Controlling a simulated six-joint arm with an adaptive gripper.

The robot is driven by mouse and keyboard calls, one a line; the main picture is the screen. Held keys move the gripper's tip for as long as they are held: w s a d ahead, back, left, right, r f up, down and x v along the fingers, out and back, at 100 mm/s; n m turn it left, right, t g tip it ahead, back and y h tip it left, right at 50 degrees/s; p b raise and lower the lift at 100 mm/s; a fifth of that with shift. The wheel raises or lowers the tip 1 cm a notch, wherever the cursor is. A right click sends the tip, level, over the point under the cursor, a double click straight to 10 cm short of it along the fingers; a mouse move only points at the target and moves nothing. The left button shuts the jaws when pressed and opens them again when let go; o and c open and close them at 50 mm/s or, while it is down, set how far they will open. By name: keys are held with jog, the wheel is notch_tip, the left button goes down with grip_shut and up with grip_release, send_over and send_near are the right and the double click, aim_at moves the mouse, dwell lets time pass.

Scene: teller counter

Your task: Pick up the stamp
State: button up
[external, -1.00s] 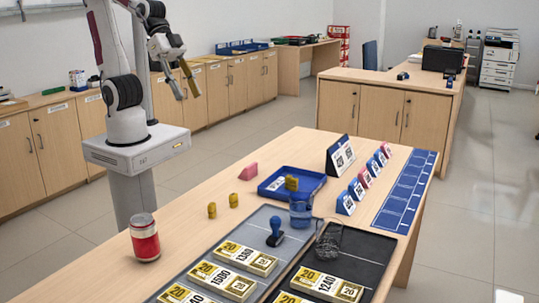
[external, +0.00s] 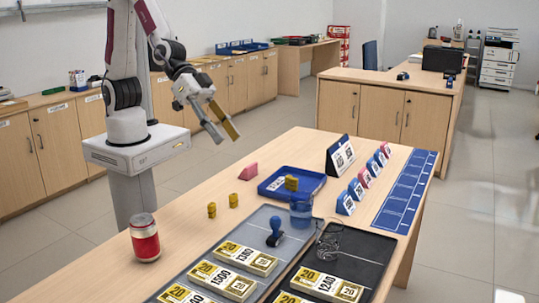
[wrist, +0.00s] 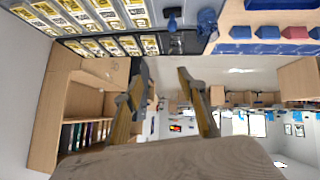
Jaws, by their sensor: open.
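The blue stamp (external: 274,233) stands upright, knob up, on the grey mat (external: 212,250) on the counter. It also shows small at the top of the wrist view (wrist: 173,18). My gripper (external: 226,133) is open and empty, high above and behind the counter's left end, well away from the stamp. In the wrist view its two fingers (wrist: 165,100) are spread with nothing between them.
A blue cup (external: 301,212) and a clear glass (external: 328,240) stand close right of the stamp. Behind it is a blue tray (external: 309,181) with a yellow piece. Banknote bundles (external: 245,257) lie in front. A red can (external: 145,238) stands at left.

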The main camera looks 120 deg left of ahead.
jog(key=w+d+f+t+y, duration=0.1)
jog(key=w+d+f+y, duration=0.1)
jog(key=w+f, duration=0.55)
jog(key=n+t+y, duration=0.1)
jog(key=t+y, duration=0.1)
send_near(275, 230)
jog(key=w+r, duration=0.2)
jog(key=shift+s+a+f, duration=0.1)
jog(key=shift+a+f, duration=0.1)
jog(key=shift+f, duration=0.6)
jog(key=shift+x, duration=1.3)
jog(key=shift+a, duration=0.1)
